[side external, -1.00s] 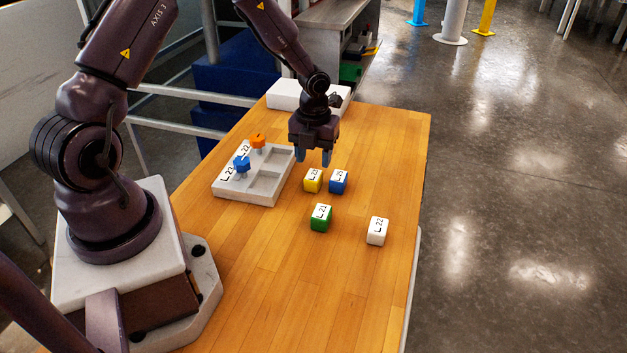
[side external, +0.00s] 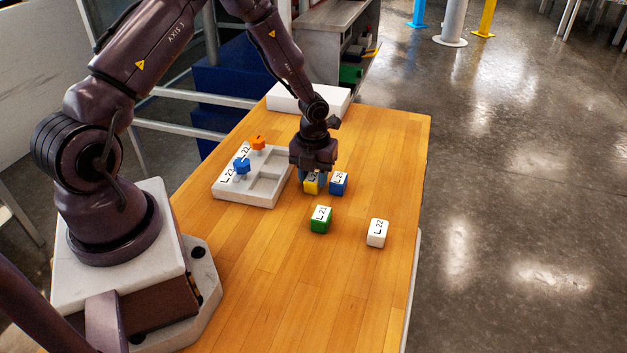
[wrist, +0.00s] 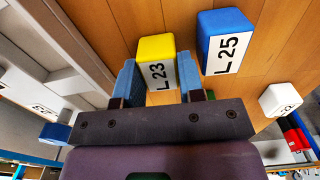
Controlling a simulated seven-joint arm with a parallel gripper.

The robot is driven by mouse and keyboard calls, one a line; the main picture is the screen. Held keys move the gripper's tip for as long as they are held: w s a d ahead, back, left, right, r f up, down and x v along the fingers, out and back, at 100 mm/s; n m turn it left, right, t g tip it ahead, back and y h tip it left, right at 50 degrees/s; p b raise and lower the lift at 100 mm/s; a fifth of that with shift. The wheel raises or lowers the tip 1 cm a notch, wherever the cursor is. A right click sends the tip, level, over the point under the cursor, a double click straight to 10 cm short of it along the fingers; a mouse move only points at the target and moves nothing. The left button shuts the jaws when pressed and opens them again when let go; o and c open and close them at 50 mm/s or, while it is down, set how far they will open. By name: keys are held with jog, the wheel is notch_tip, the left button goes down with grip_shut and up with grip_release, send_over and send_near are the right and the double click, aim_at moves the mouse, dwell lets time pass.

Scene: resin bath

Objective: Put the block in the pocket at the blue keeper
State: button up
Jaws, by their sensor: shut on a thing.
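The yellow block (side external: 311,187), labelled L 23 in the wrist view (wrist: 155,50), stands on the wooden table right of the pale tray (side external: 243,199). My gripper (side external: 313,180) is lowered over it, its blue fingers on either side, shut on it; the fingers also show in the wrist view (wrist: 158,80). The block seems to be at table level. The tray holds a blue keeper (side external: 241,165) at the near pocket (side external: 264,186) and an orange keeper (side external: 258,142) at the far pocket (side external: 273,160). Both pockets look empty. The label by the blue keeper appears to read L 23.
A blue block (side external: 339,183) labelled L 25 stands close right of the yellow one. A green block (side external: 321,219) and a white block (side external: 377,232) stand nearer the camera. A white box (side external: 300,97) is at the table's far end. The table's near part is clear.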

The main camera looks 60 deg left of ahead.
jog(key=shift+r, duration=0.5)
notch_tip(320, 180, up, 2)
jog(key=shift+r, duration=0.25)
jog(key=s+d+r, duration=0.2)
jog(key=s+r, duration=0.2)
jog(key=s, duration=0.3)
jog(key=s+d+r, duration=0.3)
jog(key=s+r, duration=0.2)
jog(key=s, duration=0.1)
jog(key=n, duration=1.9)
send_near(266, 188)
notch_tip(266, 188, down, 6)
jog(key=shift+r, duration=0.15)
